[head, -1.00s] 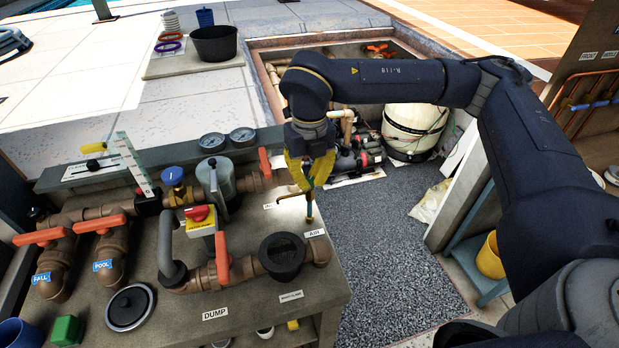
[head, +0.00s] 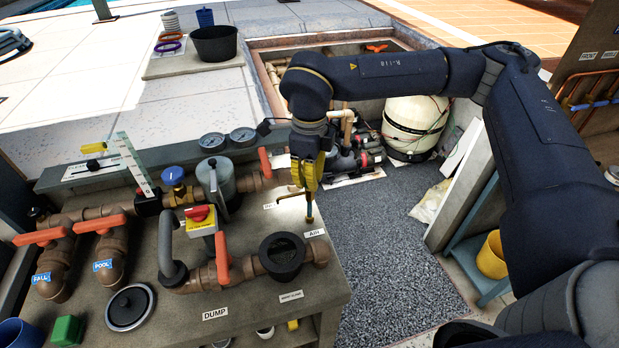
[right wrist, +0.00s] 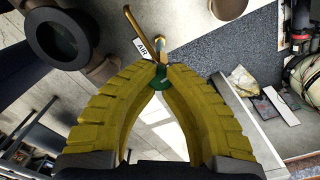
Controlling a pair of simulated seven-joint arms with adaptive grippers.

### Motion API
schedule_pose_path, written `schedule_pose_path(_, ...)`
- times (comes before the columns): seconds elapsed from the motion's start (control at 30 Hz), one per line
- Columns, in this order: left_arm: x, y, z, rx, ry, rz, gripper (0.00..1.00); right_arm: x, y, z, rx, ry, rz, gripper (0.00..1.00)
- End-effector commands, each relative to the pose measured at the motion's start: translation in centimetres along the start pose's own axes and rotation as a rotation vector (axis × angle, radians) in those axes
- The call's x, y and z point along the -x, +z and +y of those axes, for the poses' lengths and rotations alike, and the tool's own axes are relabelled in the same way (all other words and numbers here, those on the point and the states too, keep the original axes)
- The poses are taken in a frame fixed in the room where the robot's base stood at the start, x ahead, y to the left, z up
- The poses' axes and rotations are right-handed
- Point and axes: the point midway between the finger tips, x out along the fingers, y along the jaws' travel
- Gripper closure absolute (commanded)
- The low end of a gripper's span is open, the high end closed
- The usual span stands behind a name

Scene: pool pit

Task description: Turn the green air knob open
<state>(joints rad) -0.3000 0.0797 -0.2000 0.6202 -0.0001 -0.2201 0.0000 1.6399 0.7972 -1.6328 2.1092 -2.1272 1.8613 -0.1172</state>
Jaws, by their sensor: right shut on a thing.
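The green air knob (right wrist: 161,77) shows in the right wrist view between the yellow fingertips. My right gripper (right wrist: 160,72) is shut on it, with a fingertip on each side. In the head view the right gripper (head: 308,187) points down over the right end of the bench, and its fingers hide the knob. Below them stands a thin brass stem (head: 309,212) with a thin bent pipe beside it. The AIR label (head: 314,233) lies near its foot and also shows in the wrist view (right wrist: 141,47). My left gripper is in neither view.
A dark round strainer pot (head: 283,256) and an orange-handled DUMP valve (head: 222,257) stand left of the stem. A yellow and red switch (head: 201,220) is farther left. Gauges (head: 242,135) line the back. Dark gravel (head: 385,250) lies right of the bench.

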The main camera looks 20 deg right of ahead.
Motion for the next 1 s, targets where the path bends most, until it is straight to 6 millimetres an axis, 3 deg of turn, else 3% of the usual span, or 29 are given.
schedule_pose_path(0.3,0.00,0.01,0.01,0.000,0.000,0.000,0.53,-0.07,-0.01,0.03,0.129,0.001,0.001,1.00)
schedule_pose_path(0.9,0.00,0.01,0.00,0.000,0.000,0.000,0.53,-0.08,-0.03,0.04,0.162,0.001,0.002,1.00)
schedule_pose_path(0.93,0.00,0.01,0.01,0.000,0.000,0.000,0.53,-0.08,-0.03,0.04,0.161,0.001,0.002,0.89)
schedule_pose_path(1.0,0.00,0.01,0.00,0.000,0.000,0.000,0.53,-0.08,-0.03,0.04,0.161,0.001,0.001,0.81)
